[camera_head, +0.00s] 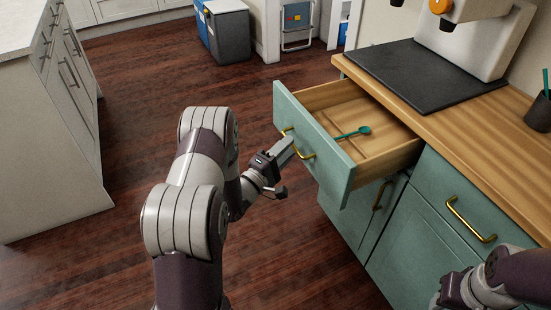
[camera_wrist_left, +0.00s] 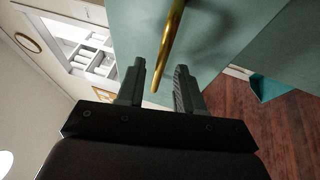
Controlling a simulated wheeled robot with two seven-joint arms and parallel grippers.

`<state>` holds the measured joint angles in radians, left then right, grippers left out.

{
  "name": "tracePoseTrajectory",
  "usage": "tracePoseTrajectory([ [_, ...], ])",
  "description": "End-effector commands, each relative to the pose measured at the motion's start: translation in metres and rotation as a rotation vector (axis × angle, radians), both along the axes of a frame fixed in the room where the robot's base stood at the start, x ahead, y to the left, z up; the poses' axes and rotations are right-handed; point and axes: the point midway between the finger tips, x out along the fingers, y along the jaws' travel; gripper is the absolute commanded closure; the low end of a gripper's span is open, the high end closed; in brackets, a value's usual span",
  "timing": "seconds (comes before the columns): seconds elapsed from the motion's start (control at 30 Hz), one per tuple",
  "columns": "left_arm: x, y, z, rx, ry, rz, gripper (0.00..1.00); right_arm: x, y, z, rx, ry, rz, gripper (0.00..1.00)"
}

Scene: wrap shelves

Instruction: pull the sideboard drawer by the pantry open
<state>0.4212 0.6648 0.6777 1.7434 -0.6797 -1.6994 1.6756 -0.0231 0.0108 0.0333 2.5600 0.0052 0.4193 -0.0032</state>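The teal sideboard drawer (camera_head: 315,150) stands pulled out, with its wooden inside showing and a teal spoon (camera_head: 352,133) lying in it. Its brass handle (camera_head: 304,154) is on the drawer front and also shows in the left wrist view (camera_wrist_left: 170,42). My left gripper (camera_head: 289,147) is at this handle. In the left wrist view its two fingers (camera_wrist_left: 159,72) are apart, with the handle bar between them and gaps on both sides. My right gripper (camera_head: 440,296) is at the lower right, partly cut off by the frame edge; its fingers cannot be made out.
The wooden counter (camera_head: 450,120) holds a black mat (camera_head: 425,75), a coffee machine (camera_head: 475,35) and a dark cup (camera_head: 538,112). Another closed teal drawer (camera_head: 460,205) is to the right. A white island (camera_head: 50,140) stands left; dark wooden floor between is clear.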

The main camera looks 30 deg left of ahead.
Motion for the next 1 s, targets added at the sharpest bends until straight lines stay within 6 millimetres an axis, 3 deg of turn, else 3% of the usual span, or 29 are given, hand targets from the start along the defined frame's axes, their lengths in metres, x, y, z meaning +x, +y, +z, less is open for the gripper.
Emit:
tracePoseTrajectory([
  [0.3,-0.076,0.022,-0.013,-0.003,0.004,0.006,0.64,0.0,0.0,0.011,0.0,0.0,0.0,0.57],
  [0.43,-0.099,0.027,-0.017,-0.003,0.004,0.003,0.64,0.0,0.0,0.013,0.0,0.0,0.0,0.57],
  [0.6,-0.111,0.03,-0.02,-0.002,0.002,0.001,0.64,0.0,0.0,0.013,0.0,0.0,0.0,0.57],
  [1.0,-0.111,0.029,-0.02,-0.001,0.001,-0.001,0.64,0.0,0.0,0.013,0.0,0.0,0.0,0.57],
])
